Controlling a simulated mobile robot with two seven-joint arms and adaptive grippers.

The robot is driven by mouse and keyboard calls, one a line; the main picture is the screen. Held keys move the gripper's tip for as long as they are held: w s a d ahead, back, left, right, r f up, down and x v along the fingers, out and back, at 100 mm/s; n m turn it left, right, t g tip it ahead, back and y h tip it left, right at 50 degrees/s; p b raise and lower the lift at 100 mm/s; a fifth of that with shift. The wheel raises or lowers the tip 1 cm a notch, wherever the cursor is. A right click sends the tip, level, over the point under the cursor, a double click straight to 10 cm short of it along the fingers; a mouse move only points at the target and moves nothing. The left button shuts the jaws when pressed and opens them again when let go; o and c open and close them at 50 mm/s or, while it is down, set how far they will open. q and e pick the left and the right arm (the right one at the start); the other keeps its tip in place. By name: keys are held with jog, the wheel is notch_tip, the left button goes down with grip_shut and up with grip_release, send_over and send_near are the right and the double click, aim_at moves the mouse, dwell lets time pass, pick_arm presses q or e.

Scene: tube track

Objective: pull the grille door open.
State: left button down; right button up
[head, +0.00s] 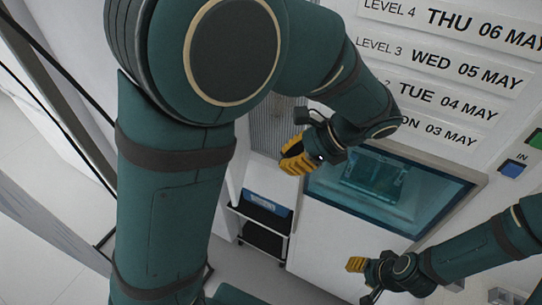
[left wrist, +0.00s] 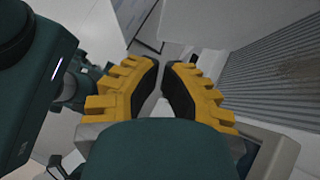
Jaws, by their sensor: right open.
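The grille door, a grey ribbed panel (head: 277,128), shows in the head view behind my left arm, which hides part of it. In the left wrist view the ribbed panel (left wrist: 275,75) is at the upper right, apart from the fingers. I cannot make out a handle. My left gripper (head: 293,160) is beside the panel's lower right in the head view. In the left wrist view my left gripper (left wrist: 161,72) has its yellow fingers drawn together at the tips, with a thin gap and nothing visible between them. My right gripper (head: 357,265) is open and empty, low in front of the white cabinet.
A teal window bay (head: 385,185) is right of my left gripper. Date labels (head: 462,65) and a blue button (head: 512,169) are on the white wall. A blue-fronted bin (head: 267,205) on a dark rack stands below. Floor is free at lower middle.

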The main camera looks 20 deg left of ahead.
pick_arm(q)
jog(key=s+a+f, duration=0.3)
jog(key=a+f, duration=0.3)
jog(key=a, duration=0.4)
jog(key=shift+s+f, duration=0.2)
jog(key=shift+s, duration=0.05)
pick_arm(e)
jog(key=shift+s+f, duration=0.2)
pick_arm(q)
jog(key=shift+w, duration=0.1)
